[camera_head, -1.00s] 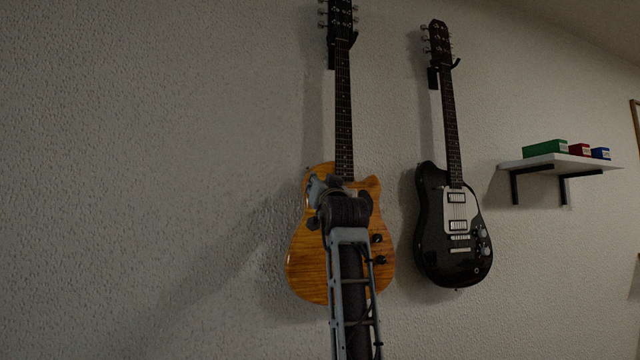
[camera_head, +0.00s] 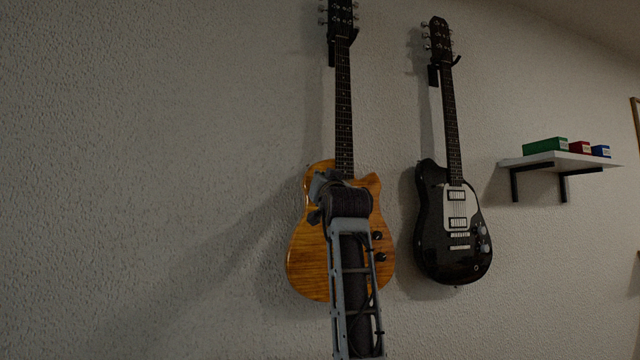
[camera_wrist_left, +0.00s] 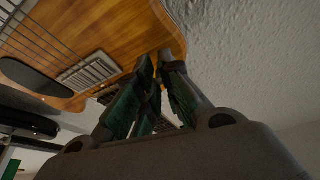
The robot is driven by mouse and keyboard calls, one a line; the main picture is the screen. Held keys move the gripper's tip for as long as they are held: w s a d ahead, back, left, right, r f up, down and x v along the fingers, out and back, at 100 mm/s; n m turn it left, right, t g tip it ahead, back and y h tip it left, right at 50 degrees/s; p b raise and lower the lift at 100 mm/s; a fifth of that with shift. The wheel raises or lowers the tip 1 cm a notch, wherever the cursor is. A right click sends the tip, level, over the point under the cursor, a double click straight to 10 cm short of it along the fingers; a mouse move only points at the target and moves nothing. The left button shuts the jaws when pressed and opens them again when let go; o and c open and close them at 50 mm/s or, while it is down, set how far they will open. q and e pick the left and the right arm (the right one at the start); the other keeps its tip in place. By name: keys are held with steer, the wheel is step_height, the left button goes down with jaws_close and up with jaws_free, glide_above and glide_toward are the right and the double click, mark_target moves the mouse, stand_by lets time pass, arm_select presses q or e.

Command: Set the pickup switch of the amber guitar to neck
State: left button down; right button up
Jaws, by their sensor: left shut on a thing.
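The amber guitar (camera_head: 307,258) hangs upright on the wall by its headstock, with a glossy orange-brown body. My left forearm and wrist cover the middle of its body in the head view. In the left wrist view its body (camera_wrist_left: 115,28), strings and a pickup (camera_wrist_left: 88,75) show close up. My left gripper (camera_wrist_left: 158,62) has its fingertips together at the body, near its edge. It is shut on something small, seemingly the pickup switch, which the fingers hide. I cannot make out the switch position. My right gripper is not in view.
A black guitar (camera_head: 432,240) with a pale pickguard hangs to the right, apart from the amber one. Farther right a white shelf (camera_head: 575,161) holds a green box (camera_head: 545,146), a red box (camera_head: 579,148) and a blue box (camera_head: 600,151). The wall at left is bare.

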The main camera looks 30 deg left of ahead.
arm_select(q)
steer(key=shift+r+g+h, duration=0.4)
steer(key=shift+g+h, duration=0.25)
steer(key=shift+r+g+h, duration=0.35)
steer(key=shift+g+h, duration=0.3)
steer(key=c, duration=1.6)
jaws_free()
steer(key=shift+o, duration=0.2)
steer(key=shift+f, duration=0.1)
steer(key=v, duration=1.2)
steer(key=shift+w, duration=0.1)
